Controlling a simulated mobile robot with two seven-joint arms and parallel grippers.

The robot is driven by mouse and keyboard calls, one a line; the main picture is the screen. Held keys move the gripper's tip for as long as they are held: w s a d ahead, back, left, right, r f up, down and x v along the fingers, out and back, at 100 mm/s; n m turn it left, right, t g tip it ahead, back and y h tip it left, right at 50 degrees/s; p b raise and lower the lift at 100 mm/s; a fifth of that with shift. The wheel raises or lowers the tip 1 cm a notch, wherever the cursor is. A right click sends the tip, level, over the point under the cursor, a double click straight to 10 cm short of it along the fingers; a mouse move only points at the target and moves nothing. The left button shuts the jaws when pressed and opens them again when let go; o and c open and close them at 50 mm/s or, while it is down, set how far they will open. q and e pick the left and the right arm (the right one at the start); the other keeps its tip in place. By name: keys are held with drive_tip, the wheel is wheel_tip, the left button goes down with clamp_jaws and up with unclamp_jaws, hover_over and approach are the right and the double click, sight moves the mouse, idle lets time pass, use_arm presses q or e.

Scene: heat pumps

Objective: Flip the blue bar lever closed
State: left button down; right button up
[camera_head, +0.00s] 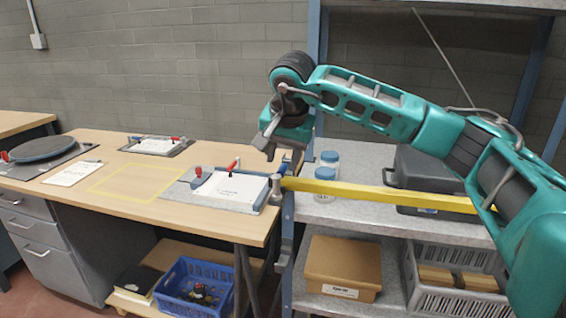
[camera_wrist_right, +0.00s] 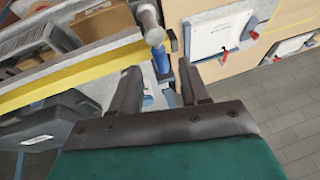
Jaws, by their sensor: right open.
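A yellow bar (camera_head: 390,195) runs across the front of the shelf unit. Its left end meets a grey cylindrical fitting (camera_head: 276,187) at the shelf post. A small blue lever (camera_head: 283,168) shows beside this fitting; its exact angle is hard to tell. My left gripper is out of view.
A board with red clamps and white paper (camera_head: 228,190) lies on the wooden bench, left of the bar. A blue crate (camera_head: 195,287) sits below the bench.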

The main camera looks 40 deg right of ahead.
drive_tip(key=v, duration=1)
